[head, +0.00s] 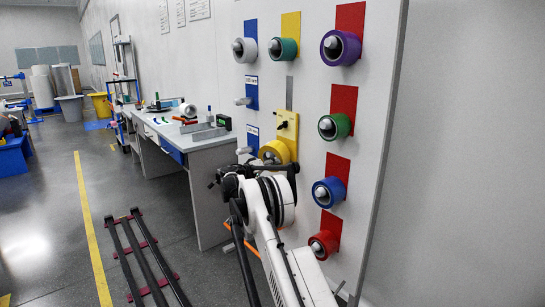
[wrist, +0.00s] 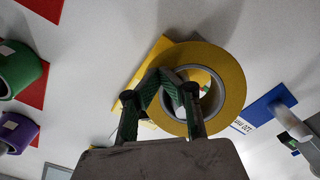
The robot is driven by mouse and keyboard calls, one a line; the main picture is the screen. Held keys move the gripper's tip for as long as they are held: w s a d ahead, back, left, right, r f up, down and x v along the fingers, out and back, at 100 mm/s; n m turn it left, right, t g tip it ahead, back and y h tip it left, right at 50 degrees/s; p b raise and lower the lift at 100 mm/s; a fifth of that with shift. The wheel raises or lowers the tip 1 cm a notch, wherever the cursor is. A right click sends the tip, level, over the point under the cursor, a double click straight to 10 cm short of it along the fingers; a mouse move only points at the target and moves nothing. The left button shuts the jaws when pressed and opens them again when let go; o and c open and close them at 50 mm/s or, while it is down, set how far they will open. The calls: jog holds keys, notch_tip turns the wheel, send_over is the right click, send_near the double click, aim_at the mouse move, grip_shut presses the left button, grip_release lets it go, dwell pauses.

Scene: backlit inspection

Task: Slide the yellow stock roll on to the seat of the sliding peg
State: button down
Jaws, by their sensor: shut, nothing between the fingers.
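The yellow stock roll (head: 275,151) is at the yellow carriage (head: 289,127), which has a black handle, below a vertical slot in the panel. In the wrist view, the roll (wrist: 228,68) shows its open ring, with yellow behind the hole. My gripper (wrist: 164,74) is shut and empty, its fingertips together in front of the left part of the ring. Whether they touch the roll I cannot tell.
Purple (head: 340,47), green (head: 334,126), blue (head: 328,191) and red (head: 323,244) rolls hang on pegs to the right. White (head: 245,50) and teal (head: 283,48) rolls hang above. Bare pegs (head: 243,101) stand on blue plates at left. A workbench (head: 205,143) stands behind.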

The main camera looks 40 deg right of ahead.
jog(key=shift+s+d, duration=0.1)
jog(key=shift+d, duration=0.6)
dwell(0.4)
jog(key=shift+a, duration=0.1)
jog(key=shift+a+b, duration=0.3)
jog(key=shift+a, duration=1.65)
jog(key=a, duration=1.2)
